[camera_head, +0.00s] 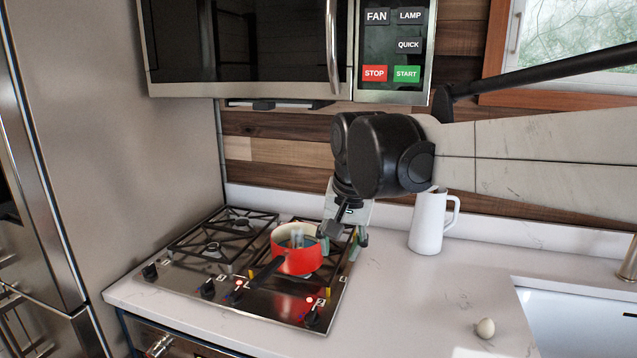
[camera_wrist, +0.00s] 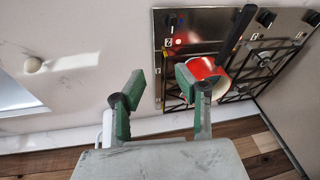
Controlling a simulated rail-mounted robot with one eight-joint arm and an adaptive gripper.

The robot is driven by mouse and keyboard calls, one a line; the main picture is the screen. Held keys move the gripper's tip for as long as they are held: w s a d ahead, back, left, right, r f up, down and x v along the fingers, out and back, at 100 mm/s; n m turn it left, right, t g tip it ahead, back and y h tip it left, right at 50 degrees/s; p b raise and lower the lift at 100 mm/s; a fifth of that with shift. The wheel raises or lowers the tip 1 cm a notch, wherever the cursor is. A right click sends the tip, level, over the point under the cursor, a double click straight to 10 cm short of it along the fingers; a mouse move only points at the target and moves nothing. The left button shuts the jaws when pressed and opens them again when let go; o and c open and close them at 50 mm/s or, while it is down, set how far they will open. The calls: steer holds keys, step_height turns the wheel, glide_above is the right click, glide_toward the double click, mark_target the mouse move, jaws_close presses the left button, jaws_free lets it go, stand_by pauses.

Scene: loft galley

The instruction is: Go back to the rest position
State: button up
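My gripper (camera_head: 343,243) hangs from the arm over the right rear of the stove, just right of the red pan. In the wrist view, its two green-padded fingers (camera_wrist: 160,84) stand apart with nothing between them, so it is open and empty. The red pan (camera_head: 301,262) sits on a front burner with its dark handle pointing to the front left. It also shows in the wrist view (camera_wrist: 205,70), partly hidden by a finger. Pale shapes show inside the pan, but I cannot tell what they are.
A white pitcher (camera_head: 428,226) stands right of my gripper, near the wall. An egg (camera_head: 485,328) lies on the counter (camera_head: 400,305) by the sink (camera_head: 575,320). The microwave (camera_head: 245,45) hangs above the four-knob-edged stove (camera_head: 170,285). The counter between stove and sink is mostly clear.

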steer(key=s+d+f+t, duration=0.1)
steer(key=s+d+f, duration=0.2)
steer(key=s+d, duration=0.2)
steer(key=s+d+f+n+t, duration=0.1)
steer(key=s+d+f, duration=0.2)
steer(key=s+d, duration=0.2)
steer(key=s+d+f+n+t+h, duration=0.1)
steer(key=s+d+f+t, duration=0.1)
steer(key=s+d, duration=0.4)
steer(key=s+f, duration=0.1)
steer(key=s, duration=0.3)
steer(key=shift+f, duration=0.2)
